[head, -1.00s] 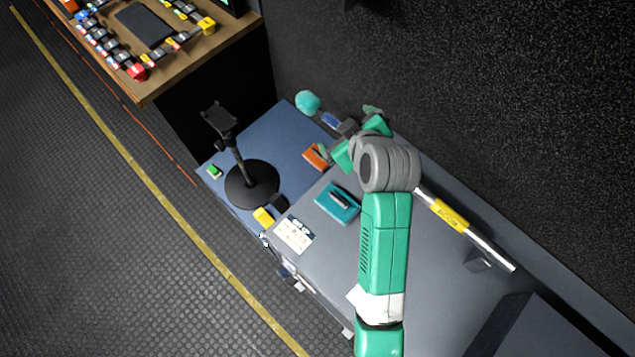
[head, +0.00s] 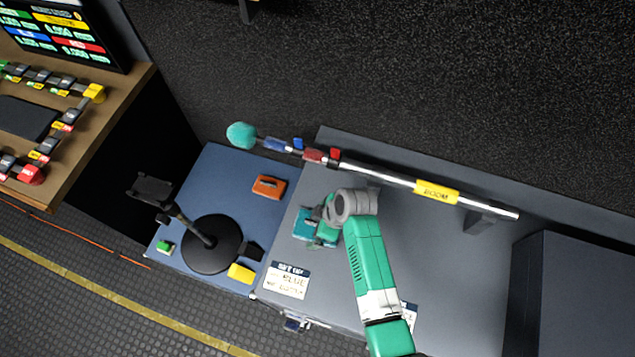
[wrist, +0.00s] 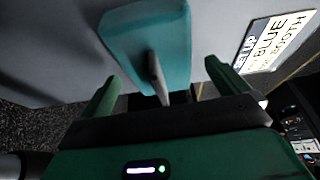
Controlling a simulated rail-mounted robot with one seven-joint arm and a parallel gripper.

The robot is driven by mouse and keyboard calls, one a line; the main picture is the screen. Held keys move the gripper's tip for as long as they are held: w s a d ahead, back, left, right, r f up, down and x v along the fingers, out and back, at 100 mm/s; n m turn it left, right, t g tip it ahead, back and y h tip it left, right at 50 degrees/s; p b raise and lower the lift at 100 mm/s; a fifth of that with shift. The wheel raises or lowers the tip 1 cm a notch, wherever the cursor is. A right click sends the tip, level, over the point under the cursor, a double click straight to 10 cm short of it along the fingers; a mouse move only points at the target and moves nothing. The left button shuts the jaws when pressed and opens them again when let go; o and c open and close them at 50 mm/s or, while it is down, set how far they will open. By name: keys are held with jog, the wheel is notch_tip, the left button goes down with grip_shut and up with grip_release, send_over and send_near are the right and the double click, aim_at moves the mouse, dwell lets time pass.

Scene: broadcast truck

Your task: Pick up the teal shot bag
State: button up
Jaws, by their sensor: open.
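The teal shot bag (head: 302,224) lies on the grey worktop near its left end. In the head view my wrist covers part of it. In the wrist view the bag (wrist: 148,35) is a flat teal pad with a dark upright handle (wrist: 157,78) on top. My gripper (wrist: 160,82) is open, with one green finger on each side of the handle. Both fingers look apart from it. In the head view my gripper (head: 318,240) is over the bag, its fingers mostly hidden.
A boom pole (head: 390,180) with a teal tip lies along the back. On the blue surface are a black stand (head: 212,243), an orange item (head: 269,187) and a yellow block (head: 241,273). A set-up card (head: 287,281) lies in front of the bag. A dark box (head: 570,290) stands at right.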

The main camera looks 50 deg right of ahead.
jog(key=shift+x, duration=1.2)
jog(key=shift+w+r, duration=0.1)
jog(key=c, duration=1.8)
jog(key=shift+r, duration=0.1)
jog(key=shift+r+p, duration=0.4)
jog(key=shift+r, duration=1.4)
jog(key=s, duration=0.5)
jog(key=s+a+p, duration=0.1)
jog(key=s, duration=0.4)
jog(key=s+a+r+p, duration=0.1)
jog(key=s, duration=0.5)
jog(key=shift+a+r, duration=0.1)
jog(key=shift+a, duration=0.15)
